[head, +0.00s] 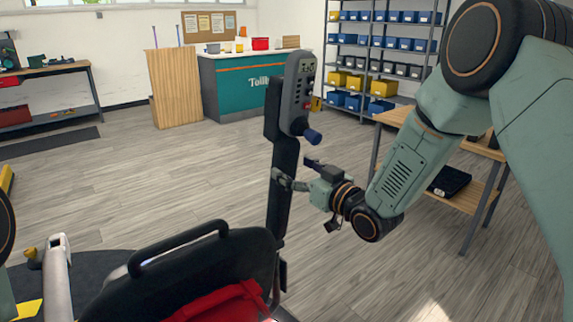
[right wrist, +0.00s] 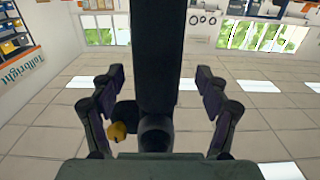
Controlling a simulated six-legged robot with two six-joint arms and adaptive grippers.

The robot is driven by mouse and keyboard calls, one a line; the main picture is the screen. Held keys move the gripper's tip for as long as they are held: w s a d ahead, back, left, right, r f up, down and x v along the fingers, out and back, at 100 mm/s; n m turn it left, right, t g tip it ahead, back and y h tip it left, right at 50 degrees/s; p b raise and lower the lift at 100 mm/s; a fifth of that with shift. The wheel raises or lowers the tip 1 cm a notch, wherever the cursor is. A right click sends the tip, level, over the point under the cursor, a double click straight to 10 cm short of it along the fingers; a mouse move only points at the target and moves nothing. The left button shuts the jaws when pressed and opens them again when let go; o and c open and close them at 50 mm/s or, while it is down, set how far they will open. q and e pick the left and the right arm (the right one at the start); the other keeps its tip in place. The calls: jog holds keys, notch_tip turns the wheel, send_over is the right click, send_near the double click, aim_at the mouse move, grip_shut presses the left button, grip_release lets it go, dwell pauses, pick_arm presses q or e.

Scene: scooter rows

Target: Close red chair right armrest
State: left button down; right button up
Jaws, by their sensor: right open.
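The red chair shows at the bottom of the head view, with its red seat (head: 222,304) and black backrest (head: 185,276). Its right armrest (head: 284,195) stands upright, a long dark bar with a grey control panel (head: 299,95) and a joystick (head: 312,136) near the top. My right gripper (head: 288,181) is at the armrest's middle, coming from the right. In the right wrist view the dark armrest (right wrist: 158,50) runs between the two spread fingers, with gaps on both sides. I cannot tell whether anything touches. My left gripper is out of view.
A wooden table (head: 400,117) stands at the right behind my right arm. Shelves with blue and yellow bins (head: 383,88) and a teal counter (head: 240,92) are at the back. A workbench (head: 45,70) is at the far left. The floor between is clear.

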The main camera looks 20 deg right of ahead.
jog(key=x, duration=0.2)
jog(key=shift+w+a+f, duration=0.15)
jog(key=shift+w+a, duration=0.05)
jog(key=shift+w, duration=0.1)
jog(key=shift+w+d, duration=0.3)
jog(key=shift+w, duration=0.2)
jog(key=shift+a, duration=0.45)
jog(key=shift+d, duration=0.4)
jog(key=c, duration=0.5)
jog(key=shift+a, duration=0.25)
jog(key=c, duration=0.3)
jog(key=shift+w, duration=0.15)
grip_shut()
